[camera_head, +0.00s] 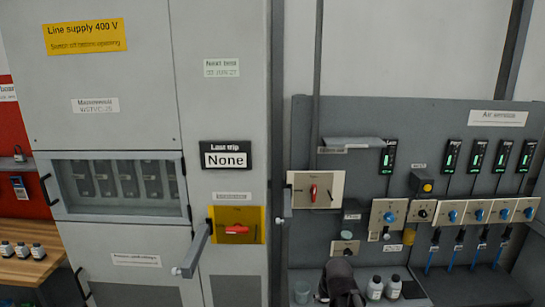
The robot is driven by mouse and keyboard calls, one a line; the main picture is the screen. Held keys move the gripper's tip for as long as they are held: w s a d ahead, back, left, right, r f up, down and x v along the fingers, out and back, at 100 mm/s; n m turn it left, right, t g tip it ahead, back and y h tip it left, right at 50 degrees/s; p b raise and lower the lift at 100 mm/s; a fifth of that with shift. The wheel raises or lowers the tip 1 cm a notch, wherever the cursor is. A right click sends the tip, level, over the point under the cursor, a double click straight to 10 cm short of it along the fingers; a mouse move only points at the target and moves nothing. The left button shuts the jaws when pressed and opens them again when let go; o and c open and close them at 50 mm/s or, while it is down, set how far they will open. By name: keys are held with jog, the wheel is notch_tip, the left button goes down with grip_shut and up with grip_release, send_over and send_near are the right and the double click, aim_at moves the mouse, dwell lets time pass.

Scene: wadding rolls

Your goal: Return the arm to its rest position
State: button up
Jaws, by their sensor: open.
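A dark, rounded shape at the bottom edge, right of centre, looks like my gripper (340,284). It is small and cut off by the frame, and its fingers are hard to make out. It appears in front of the grey bench, just left of two small white bottles (384,288). I see nothing held in it. The rest of my arm is out of the picture.
A grey cabinet (150,220) stands left, with a red-handled yellow switch (237,229) and a protruding grey lever (196,248). The air services panel (455,130) stands right, with blue knobs and hoses. A wooden bench (30,268) with small bottles is far left.

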jog(key=s+d+f+g, duration=0.1)
jog(key=s+g, duration=0.3)
jog(key=s, duration=0.6)
jog(key=shift+s+h, duration=0.2)
jog(key=shift+h, duration=0.1)
jog(key=shift+d+f, duration=0.1)
dwell(0.8)
